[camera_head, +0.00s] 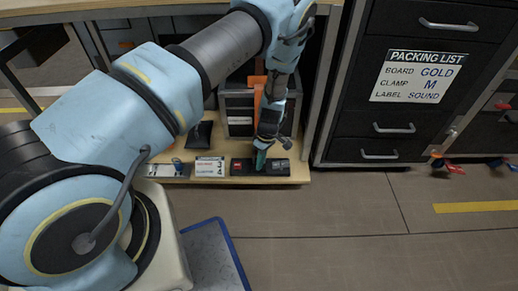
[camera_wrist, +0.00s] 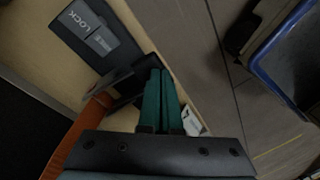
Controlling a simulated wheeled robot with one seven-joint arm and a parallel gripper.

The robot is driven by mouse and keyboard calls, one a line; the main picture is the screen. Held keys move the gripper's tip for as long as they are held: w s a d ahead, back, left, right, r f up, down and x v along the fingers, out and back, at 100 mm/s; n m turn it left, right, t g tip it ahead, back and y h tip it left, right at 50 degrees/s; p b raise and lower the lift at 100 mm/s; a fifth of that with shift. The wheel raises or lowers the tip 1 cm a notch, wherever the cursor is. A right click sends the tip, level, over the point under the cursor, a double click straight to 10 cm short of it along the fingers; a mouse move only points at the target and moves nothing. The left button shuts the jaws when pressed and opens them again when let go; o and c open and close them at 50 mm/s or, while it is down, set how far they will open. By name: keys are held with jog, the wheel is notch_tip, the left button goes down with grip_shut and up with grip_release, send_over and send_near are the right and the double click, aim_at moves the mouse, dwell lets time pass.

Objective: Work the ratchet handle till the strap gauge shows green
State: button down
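My gripper (camera_head: 262,160) points down at a low wooden shelf. Its green fingers (camera_wrist: 161,98) lie side by side, closed together with only a thin dark line between them. A black ratchet-like part (camera_wrist: 128,82) is right beside the fingertips; I cannot tell whether they touch or pinch it. An orange strap (camera_wrist: 78,135) runs to this part, and orange also shows at the case in the head view (camera_head: 258,80). A grey plate marked LOCK (camera_wrist: 88,27) sits just beyond. A small red patch (camera_head: 238,167) shows left of my gripper; I cannot tell whether it is the gauge.
A dark case (camera_head: 238,112) stands behind on the shelf (camera_head: 297,172). A white label card (camera_head: 209,167) lies to the left. Black drawers (camera_head: 385,125) with a packing list (camera_head: 419,76) stand at the right. The floor in front is clear, apart from a blue-edged panel (camera_head: 236,258).

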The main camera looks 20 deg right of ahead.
jog(key=shift+s+f, duration=0.1)
dwell(0.3)
dwell(0.4)
jog(key=w+d+r, duration=0.3)
jog(key=w+r, duration=0.3)
jog(key=w, duration=0.1)
dwell(1.2)
jog(key=shift+w+d+r+b, duration=0.15)
jog(key=shift+w+d+r, duration=0.15)
jog(key=shift+w+r, duration=0.25)
jog(key=shift+w+d+r+b, duration=0.1)
jog(key=shift+w+d+r, duration=0.2)
jog(key=shift+w+r, duration=0.3)
jog(key=shift+w+d+r+b, duration=0.15)
jog(key=shift+w+d+r, duration=0.2)
jog(key=shift+w, duration=0.3)
